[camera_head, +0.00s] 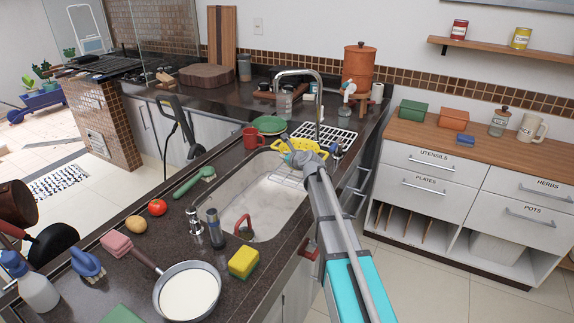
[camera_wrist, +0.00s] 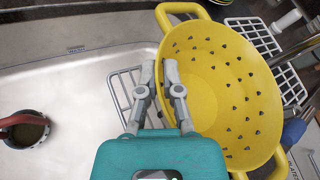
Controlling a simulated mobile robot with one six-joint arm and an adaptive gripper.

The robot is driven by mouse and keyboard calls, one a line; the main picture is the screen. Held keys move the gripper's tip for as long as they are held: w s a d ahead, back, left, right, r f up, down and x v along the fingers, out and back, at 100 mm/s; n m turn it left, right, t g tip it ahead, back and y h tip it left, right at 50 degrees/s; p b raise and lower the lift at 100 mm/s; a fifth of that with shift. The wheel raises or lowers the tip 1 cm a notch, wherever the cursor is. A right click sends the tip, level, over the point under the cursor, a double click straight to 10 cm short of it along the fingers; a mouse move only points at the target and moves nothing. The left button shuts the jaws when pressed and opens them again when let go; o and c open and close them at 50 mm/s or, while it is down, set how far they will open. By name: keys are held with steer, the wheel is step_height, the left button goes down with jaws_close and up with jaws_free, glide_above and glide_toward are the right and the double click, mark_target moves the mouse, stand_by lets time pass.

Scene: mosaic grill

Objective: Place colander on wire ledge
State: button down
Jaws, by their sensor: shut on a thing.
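The yellow colander (camera_head: 314,146) is over the far end of the sink in the head view. It fills the right of the wrist view (camera_wrist: 225,90), tilted, with its holed inside showing. My gripper (camera_wrist: 159,68) is shut on the colander's near rim, one finger on each side of the wall. My gripper (camera_head: 290,150) partly hides the colander in the head view. A white wire rack (camera_head: 338,136) lies on the counter just beyond the sink; it also shows in the wrist view (camera_wrist: 253,36). Another wire rack (camera_wrist: 121,92) sits in the sink, below the fingers.
The sink (camera_head: 262,200) holds a red-handled item (camera_head: 243,227). A pan (camera_head: 187,292) and yellow sponge (camera_head: 243,262) lie at the near counter.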

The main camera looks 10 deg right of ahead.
steer(key=shift+w+a+f+b, duration=0.1)
steer(key=shift+w+f+b, duration=0.2)
steer(key=shift+f, duration=0.25)
steer(key=shift+s+f+b, duration=0.1)
steer(key=shift+f+b, duration=1.1)
steer(key=shift+b, duration=0.05)
steer(key=shift+f, duration=0.1)
steer(key=c, duration=0.8)
jaws_free()
steer(key=shift+s+r, duration=0.25)
steer(key=p+v, duration=0.4)
steer(key=v, duration=0.7)
steer(key=shift+s, duration=0.25)
